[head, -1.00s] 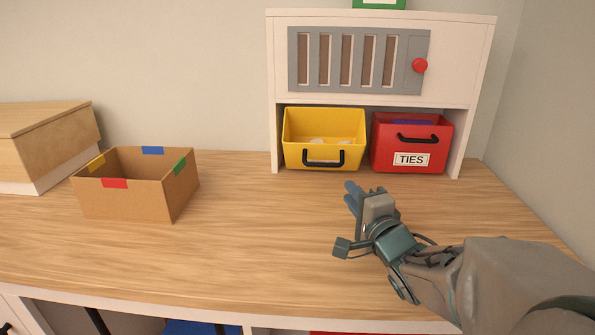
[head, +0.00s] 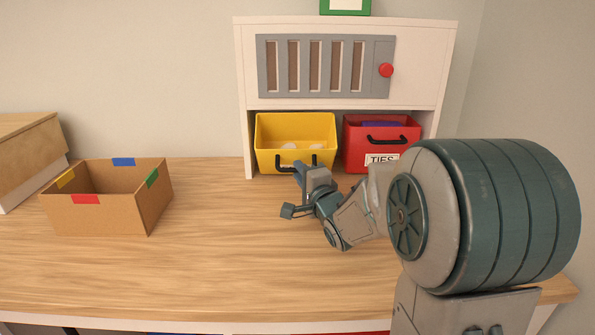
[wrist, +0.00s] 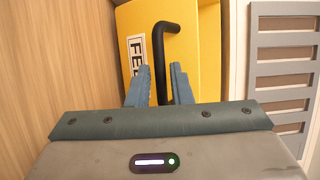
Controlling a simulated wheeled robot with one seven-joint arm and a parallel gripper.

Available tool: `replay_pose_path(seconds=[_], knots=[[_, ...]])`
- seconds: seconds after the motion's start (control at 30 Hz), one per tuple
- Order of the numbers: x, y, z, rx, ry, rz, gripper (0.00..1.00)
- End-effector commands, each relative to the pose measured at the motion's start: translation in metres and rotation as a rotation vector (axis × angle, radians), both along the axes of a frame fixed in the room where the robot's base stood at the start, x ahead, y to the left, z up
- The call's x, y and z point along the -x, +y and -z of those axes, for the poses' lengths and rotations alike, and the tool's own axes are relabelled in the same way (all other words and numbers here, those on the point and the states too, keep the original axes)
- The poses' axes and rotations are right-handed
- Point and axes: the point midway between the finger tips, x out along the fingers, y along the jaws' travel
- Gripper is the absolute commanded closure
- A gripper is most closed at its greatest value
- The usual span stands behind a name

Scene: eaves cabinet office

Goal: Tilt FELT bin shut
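The yellow FELT bin (head: 283,132) sits in the left opening of the white cabinet. Its top leans out and white items show inside. Its black handle (head: 284,163) is on the front face. In the wrist view the yellow front (wrist: 205,50) fills the middle, with a partly covered label (wrist: 137,55) reading "FEL". My gripper (head: 300,169) is right at the bin's front, by the handle. In the wrist view my two blue fingers (wrist: 161,70) are apart, with part of the black handle (wrist: 158,45) appearing between them. Contact with the handle cannot be told.
A red TIES bin (head: 355,138) stands right of the yellow bin, its label partly hidden by my arm. A grey slotted panel (head: 325,38) with a red button (head: 386,70) is above. An open cardboard box (head: 95,215) stands at left. The middle desk (head: 210,250) is clear.

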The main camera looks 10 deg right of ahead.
Motion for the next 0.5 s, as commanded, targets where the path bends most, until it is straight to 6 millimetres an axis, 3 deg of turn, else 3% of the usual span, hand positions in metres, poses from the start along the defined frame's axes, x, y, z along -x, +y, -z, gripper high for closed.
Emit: replay_pose_path(seconds=[0.2,0.47,0.5], knots=[[-0.015,0.003,-0.001,0.001,0.000,-0.001,0.81],[-0.016,0.003,-0.001,0.001,0.000,0.000,0.81],[-0.016,0.003,-0.001,0.001,0.000,0.000,0.86]])
